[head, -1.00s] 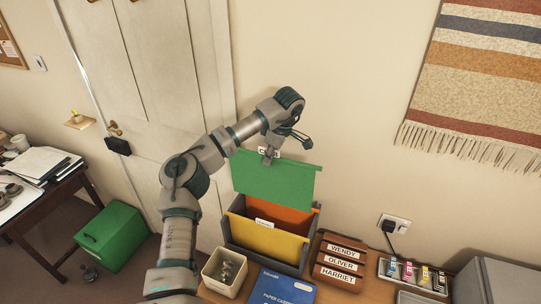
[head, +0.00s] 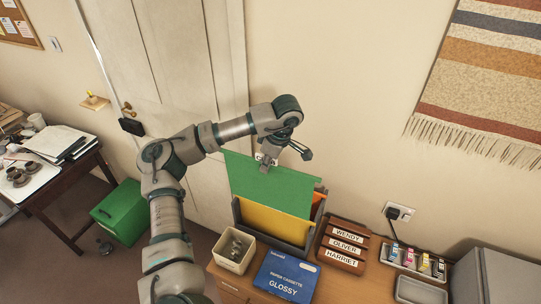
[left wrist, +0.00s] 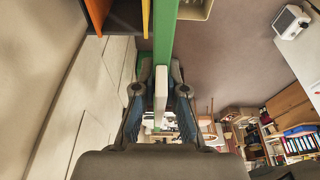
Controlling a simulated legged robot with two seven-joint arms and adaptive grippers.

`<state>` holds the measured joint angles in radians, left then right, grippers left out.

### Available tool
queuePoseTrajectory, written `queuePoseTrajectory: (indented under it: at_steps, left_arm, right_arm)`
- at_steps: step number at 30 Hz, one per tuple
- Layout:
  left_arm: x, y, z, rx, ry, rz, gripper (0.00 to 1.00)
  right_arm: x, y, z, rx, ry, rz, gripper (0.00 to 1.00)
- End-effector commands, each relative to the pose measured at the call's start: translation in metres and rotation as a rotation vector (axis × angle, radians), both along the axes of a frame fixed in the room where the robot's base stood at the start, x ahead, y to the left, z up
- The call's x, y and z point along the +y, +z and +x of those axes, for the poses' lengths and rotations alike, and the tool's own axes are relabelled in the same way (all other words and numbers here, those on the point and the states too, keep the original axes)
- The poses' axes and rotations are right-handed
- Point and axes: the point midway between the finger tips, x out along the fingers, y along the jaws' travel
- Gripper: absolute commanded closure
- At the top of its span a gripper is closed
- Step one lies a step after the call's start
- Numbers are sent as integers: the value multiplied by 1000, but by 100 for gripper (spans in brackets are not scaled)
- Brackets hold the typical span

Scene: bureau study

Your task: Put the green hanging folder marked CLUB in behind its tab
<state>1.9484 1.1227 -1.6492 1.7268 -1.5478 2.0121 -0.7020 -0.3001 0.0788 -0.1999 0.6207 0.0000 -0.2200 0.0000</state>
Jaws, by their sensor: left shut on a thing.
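The green hanging folder (head: 270,190) hangs from my left gripper (head: 267,164), which is shut on its top edge by a white tab; the lettering is mostly covered. In the left wrist view, the gripper (left wrist: 159,92) holds the folder, seen edge-on as a green strip (left wrist: 165,32), with the white tab (left wrist: 161,84) between the fingers. The folder hangs over the dark grey file box (head: 313,229), overlapping the upper part of the yellow folder (head: 275,222). The orange folder (head: 318,200) shows only at the right. The tab on the yellow folder is hidden. My right gripper is not in view.
A cream pot (head: 233,263) and a blue paper box (head: 286,277) stand before the file box. A rack of name plates (head: 344,246) is close on its right. The wall is behind; a door (head: 175,70) is at the left.

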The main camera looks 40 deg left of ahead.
Motion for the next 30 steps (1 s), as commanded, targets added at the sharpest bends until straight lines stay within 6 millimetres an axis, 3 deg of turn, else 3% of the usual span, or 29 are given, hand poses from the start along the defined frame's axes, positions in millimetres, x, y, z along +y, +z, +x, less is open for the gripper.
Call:
queuePoseTrajectory:
  at_steps: [30]
  left_arm:
    - [-30,1,-97,-1,0,0,100]
  right_arm:
    - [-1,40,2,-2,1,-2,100]
